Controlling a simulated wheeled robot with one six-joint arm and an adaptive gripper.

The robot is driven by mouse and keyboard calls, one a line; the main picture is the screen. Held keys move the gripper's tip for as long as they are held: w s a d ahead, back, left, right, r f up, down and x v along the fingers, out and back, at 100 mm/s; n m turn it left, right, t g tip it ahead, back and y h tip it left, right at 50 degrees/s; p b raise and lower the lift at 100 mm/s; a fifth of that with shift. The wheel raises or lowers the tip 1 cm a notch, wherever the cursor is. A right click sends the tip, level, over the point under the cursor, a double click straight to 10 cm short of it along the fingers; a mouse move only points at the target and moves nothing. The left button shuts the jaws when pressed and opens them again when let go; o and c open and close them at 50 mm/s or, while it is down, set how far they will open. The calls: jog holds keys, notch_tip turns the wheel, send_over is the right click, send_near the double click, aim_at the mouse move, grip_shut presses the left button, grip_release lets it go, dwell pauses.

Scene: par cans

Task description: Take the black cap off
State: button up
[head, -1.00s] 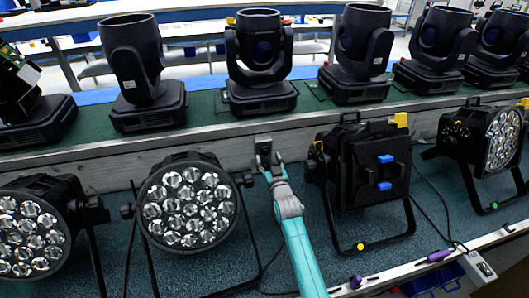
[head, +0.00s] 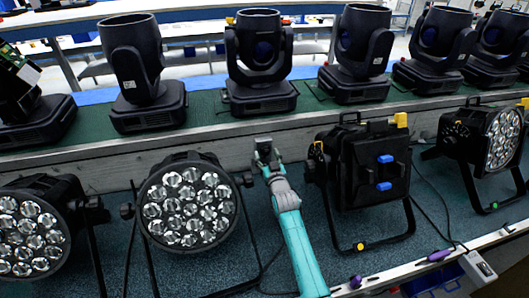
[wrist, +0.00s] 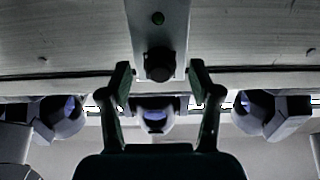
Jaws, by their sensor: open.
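My gripper (wrist: 160,78) is open, with one finger on each side of the cap and a gap on both sides. In the head view my gripper (head: 267,160) is at the wooden ledge, at a small dark and grey box (head: 263,142). The cap cannot be made out there because the gripper covers that spot.
A round LED par can (head: 187,207) stands left of my arm. A par can with its dark back turned (head: 375,170) stands to the right. Moving-head lights (head: 260,60) line the green shelf (head: 200,108) above. Cables lie on the blue-green surface.

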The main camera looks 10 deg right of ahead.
grip_shut()
dwell(0.3)
jog(key=shift+s, duration=0.15)
jog(key=shift+s, duration=2.85)
jog(key=shift+s, duration=0.15)
